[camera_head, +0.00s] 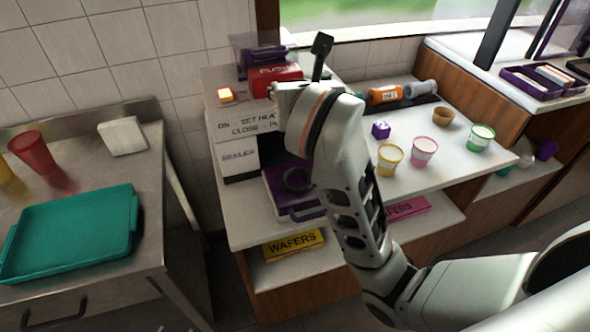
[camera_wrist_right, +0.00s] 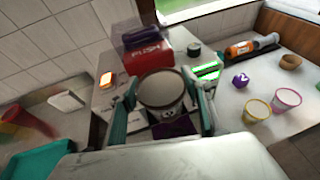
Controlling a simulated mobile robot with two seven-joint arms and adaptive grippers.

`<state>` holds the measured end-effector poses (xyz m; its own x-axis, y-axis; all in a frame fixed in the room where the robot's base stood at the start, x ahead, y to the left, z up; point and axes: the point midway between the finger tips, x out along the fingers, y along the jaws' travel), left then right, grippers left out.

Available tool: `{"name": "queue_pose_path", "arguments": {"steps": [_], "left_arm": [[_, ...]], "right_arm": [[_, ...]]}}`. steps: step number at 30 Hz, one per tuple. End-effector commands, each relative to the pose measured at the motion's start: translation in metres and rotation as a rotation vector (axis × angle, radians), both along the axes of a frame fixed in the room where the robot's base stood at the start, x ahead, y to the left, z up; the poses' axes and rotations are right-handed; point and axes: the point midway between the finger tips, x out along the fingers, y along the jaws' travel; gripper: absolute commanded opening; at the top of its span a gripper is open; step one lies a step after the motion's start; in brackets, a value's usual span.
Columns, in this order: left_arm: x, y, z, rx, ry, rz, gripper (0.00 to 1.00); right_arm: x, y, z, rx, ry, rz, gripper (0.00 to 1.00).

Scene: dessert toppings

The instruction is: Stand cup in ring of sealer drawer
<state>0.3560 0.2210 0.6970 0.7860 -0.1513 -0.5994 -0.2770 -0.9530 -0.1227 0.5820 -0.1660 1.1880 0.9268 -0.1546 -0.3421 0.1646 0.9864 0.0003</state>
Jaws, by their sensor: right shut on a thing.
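The cup (camera_wrist_right: 163,93) shows in the right wrist view with its round, pale grey top towards the camera and a dark mark on its side. My right gripper (camera_wrist_right: 164,106) is shut on it, with one teal finger at each side. The head view hides the cup and fingers behind my right wrist. The sealer (camera_head: 238,157) stands on the counter with a red PUSH part (camera_head: 276,76), also seen in the wrist view (camera_wrist_right: 150,54). Its purple drawer (camera_head: 283,190) is out, with a dark ring (camera_head: 298,178) partly hidden by my arm. My left gripper is out of view.
Yellow (camera_head: 389,158), pink (camera_head: 424,150) and green (camera_head: 480,137) cups stand right of my arm. A purple cube (camera_head: 381,130) and brown bowl (camera_head: 443,116) are near them. A teal tray (camera_head: 70,235) and red cup (camera_head: 32,152) are on the left table.

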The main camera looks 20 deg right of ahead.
Motion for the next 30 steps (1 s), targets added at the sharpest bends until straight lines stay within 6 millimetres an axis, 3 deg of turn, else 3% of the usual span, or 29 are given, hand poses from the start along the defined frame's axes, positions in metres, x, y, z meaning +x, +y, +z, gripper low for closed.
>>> {"name": "queue_pose_path", "arguments": {"steps": [15, 18, 27, 30], "left_arm": [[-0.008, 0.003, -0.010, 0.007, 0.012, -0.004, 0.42], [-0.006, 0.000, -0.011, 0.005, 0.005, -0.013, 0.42], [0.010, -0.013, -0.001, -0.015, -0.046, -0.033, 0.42], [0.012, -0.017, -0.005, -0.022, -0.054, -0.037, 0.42]], "right_arm": [[-0.001, -0.001, -0.125, -0.005, 0.005, 0.001, 0.19], [-0.001, -0.001, -0.143, -0.002, 0.002, 0.001, 0.19], [-0.001, 0.000, -0.154, -0.001, 0.000, 0.001, 0.19], [-0.001, 0.000, -0.164, -0.001, 0.001, 0.002, 0.19]]}}
